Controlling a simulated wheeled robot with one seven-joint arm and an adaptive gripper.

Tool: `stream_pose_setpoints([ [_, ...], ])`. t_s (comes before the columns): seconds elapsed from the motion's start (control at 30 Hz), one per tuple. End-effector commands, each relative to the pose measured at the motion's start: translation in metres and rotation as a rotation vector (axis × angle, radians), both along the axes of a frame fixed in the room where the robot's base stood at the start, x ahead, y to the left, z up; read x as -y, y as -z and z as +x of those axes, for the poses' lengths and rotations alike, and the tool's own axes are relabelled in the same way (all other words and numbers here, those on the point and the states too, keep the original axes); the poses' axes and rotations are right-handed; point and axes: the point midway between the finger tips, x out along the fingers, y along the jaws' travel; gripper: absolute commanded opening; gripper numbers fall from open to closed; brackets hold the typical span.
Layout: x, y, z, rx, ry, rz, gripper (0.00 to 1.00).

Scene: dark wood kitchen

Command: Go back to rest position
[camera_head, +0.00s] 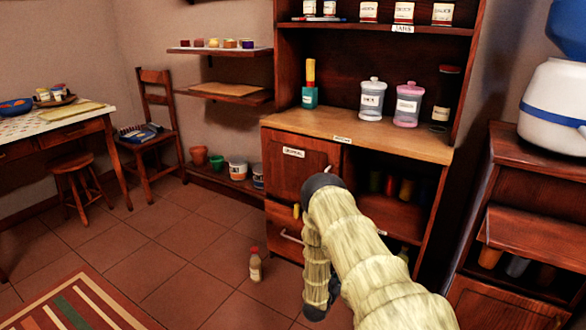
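My arm, in a pale ribbed sleeve, rises from the bottom right to a dark bend in front of the wooden cabinet (290,170). From there a second sleeved section hangs down and ends in a dark part low in the picture. No gripper fingers can be made out, and I cannot see whether anything is held. The arm hides part of the cabinet's lower front.
A small bottle with a red cap (255,265) stands on the tiled floor (190,240) left of my arm. A striped rug (75,305) lies at bottom left. A chair (150,140), stool (78,170) and table (50,127) stand left. A dark wooden unit (530,190) is at right.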

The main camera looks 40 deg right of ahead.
Motion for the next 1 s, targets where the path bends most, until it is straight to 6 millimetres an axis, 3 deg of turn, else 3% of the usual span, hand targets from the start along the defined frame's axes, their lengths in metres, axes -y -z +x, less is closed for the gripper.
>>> stream_pose_setpoints([
  [0.23,-0.003,0.001,0.000,-0.004,-0.004,0.004,0.00],
  [0.37,-0.030,0.009,0.003,-0.044,-0.056,0.045,0.00],
  [0.47,-0.074,0.022,0.003,-0.115,-0.139,0.112,0.00],
  [0.67,-0.185,0.045,-0.018,-0.305,-0.352,0.273,0.00],
  [0.87,-0.290,0.053,-0.066,-0.515,-0.562,0.417,0.00],
  [1.0,-0.354,0.049,-0.114,-0.672,-0.705,0.508,0.00],
])
